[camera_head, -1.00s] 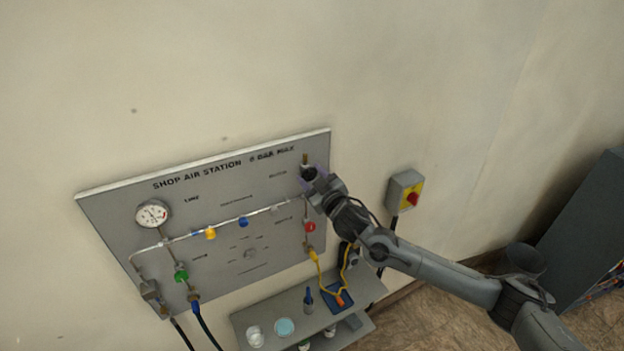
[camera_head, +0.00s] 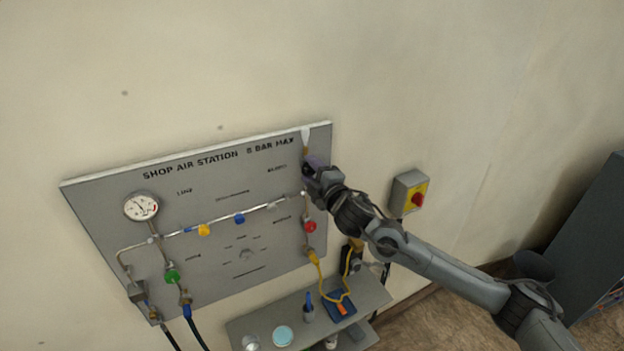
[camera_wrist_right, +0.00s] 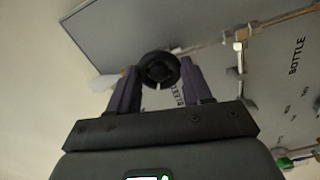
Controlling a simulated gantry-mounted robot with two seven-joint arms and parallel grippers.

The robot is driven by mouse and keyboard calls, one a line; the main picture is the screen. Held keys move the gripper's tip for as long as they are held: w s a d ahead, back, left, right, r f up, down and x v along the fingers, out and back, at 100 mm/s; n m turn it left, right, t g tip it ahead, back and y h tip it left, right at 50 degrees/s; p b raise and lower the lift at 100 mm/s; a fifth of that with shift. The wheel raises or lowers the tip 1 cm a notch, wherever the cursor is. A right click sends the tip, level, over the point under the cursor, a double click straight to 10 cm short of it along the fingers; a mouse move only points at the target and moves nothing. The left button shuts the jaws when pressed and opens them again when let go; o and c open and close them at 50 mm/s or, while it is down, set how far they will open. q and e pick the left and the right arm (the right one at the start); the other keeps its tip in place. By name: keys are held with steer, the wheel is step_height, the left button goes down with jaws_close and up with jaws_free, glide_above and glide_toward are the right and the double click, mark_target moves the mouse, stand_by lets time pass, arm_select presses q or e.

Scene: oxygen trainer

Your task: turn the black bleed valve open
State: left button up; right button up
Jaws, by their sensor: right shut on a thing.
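The black bleed valve knob (camera_wrist_right: 159,68) sits between the two purple-grey fingers of my right gripper (camera_wrist_right: 158,88) in the right wrist view. The fingers are shut on its sides, and a pale mark shows on the knob's lower edge. In the head view my right gripper (camera_head: 314,166) is at the upper right edge of the grey panel (camera_head: 120,190) and hides most of the black knob. A pale, plume-like shape (camera_head: 306,136) shows just above the valve's brass end. My left gripper is not in view.
The panel carries a round gauge (camera_head: 141,207), a yellow valve (camera_head: 204,230), a blue valve (camera_head: 239,219), a green knob (camera_head: 172,277) and a red knob (camera_head: 310,226). A shelf (camera_head: 370,290) stands below. A red-and-yellow switch box (camera_head: 410,193) is on the wall at right.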

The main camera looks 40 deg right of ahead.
steer(key=n+b, duration=0.1)
steer(key=n, duration=0.1)
steer(key=n+b, duration=0.4)
steer(key=shift+f, duration=0.3)
steer(key=n+b, duration=0.5)
steer(key=n, duration=0.1)
steer(key=n+b, duration=0.4)
steer(key=n, duration=0.1)
steer(key=shift+d, duration=0.1)
steer(key=n+b, duration=0.2)
steer(key=n, duration=0.2)
steer(key=shift+b, duration=0.35)
steer(key=shift+d+n+b, duration=0.1)
steer(key=shift+n+b, duration=0.3)
steer(key=shift+n, duration=0.7)
